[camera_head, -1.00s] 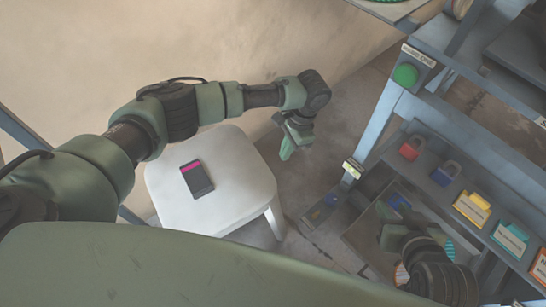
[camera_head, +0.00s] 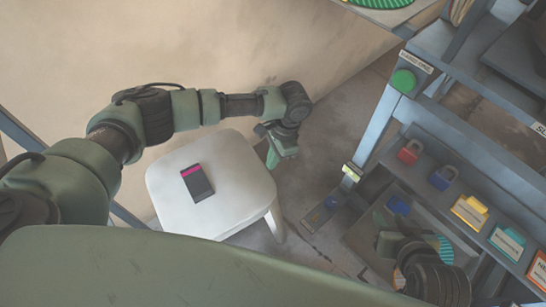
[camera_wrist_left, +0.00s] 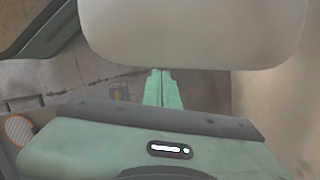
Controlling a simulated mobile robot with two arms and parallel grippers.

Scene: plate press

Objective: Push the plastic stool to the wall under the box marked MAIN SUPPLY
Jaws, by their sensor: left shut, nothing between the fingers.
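The white plastic stool (camera_head: 235,190) stands upright by the beige wall in the head view, with a dark phone-like object with a pink strip (camera_head: 197,181) lying on its seat. My left gripper (camera_head: 272,157) is shut and empty, close to the stool's upper right corner; I cannot tell whether it touches. In the left wrist view the closed green fingertips (camera_wrist_left: 162,75) reach the pale seat edge (camera_wrist_left: 195,35). My right gripper (camera_head: 386,236) is low by the rack at the lower right; its jaws are unclear. No box marked MAIN SUPPLY is in view.
Bare floor (camera_head: 322,145) lies between stool and rack.

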